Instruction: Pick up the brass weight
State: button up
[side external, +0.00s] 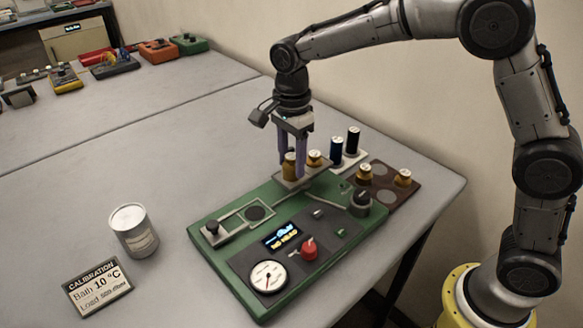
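My gripper (292,165) points straight down over the back edge of the green device, with its two purple fingers on either side of a brass weight (289,168). The weight stands upright on a light plate. I cannot tell whether the fingers touch it. A second brass weight (315,158) stands just right of my fingers. Two more brass weights, one at the left (364,174) and one at the right (403,178), stand on a dark brown tray (384,199).
Two dark cylinders (353,139) stand behind the brass weights. The green device (216,262) carries a gauge (268,277), a red knob (309,249) and a black knob (361,198). A white can (134,230) and a calibration card (97,286) are at left. The table's left middle is clear.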

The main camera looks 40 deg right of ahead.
grip_shut()
jog(key=shift+r, duration=0.25)
